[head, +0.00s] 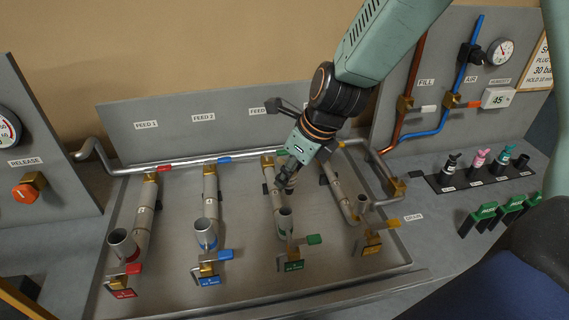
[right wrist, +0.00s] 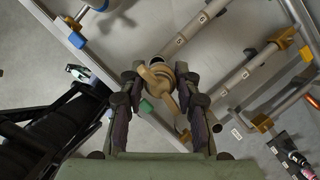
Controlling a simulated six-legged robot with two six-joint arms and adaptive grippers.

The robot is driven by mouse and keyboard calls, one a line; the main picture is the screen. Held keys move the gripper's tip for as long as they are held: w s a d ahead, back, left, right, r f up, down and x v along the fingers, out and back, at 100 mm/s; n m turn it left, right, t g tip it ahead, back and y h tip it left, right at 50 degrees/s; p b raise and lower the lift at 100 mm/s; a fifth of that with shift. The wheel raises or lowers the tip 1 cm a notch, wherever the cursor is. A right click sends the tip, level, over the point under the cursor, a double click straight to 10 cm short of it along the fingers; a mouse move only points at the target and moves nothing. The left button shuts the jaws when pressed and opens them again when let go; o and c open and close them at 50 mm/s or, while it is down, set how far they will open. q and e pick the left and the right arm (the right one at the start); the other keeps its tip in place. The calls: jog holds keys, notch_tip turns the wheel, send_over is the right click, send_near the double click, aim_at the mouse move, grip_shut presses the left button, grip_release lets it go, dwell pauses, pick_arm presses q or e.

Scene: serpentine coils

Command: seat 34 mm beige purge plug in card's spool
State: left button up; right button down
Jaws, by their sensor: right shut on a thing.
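The beige purge plug (right wrist: 158,79), a tan round body with a wing-like handle, is between the fingers of my right gripper (right wrist: 160,98) in the right wrist view. That gripper is shut on it. In the head view my right gripper (head: 283,184) is over the third pipe, just behind the upright green-banded spool (head: 285,222). I cannot make out the plug there, or tell whether it touches a spool. Other open spools are red-banded (head: 122,243), blue-banded (head: 206,235) and one at the right (head: 361,206). A sign (head: 542,68) is cut off at the right edge. My left gripper is not in view.
The pipes stand in a grey tray (head: 240,290) with coloured valve levers along its front. A gauge panel (head: 385,135) rises behind.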

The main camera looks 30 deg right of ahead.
aim_at(288, 194)
jog(key=shift+w+a, duration=0.25)
jog(key=shift+a, duration=0.5)
jog(key=shift+s+d+f+b, duration=0.2)
jog(key=shift+d+f+b, duration=0.15)
jog(key=shift+d+f, duration=0.15)
jog(key=shift+s+d+f+b, duration=0.15)
jog(key=shift+d+f+b, duration=0.15)
jog(key=shift+d+f, duration=0.15)
notch_tip(288, 194, down, 3)
jog(key=b, duration=0.3)
jog(key=shift+w+a+r, duration=0.1)
jog(key=shift+a+r, duration=0.05)
jog(key=shift+w+a, duration=0.15)
jog(key=shift+a, duration=0.25)
jog(key=shift+a+b, duration=0.15)
jog(key=shift+b, duration=0.5)
jog(key=shift+f, duration=0.55)
jog(key=shift+d+f+b, duration=0.2)
jog(key=shift+f+b, duration=0.2)
jog(key=shift+f, duration=0.45)
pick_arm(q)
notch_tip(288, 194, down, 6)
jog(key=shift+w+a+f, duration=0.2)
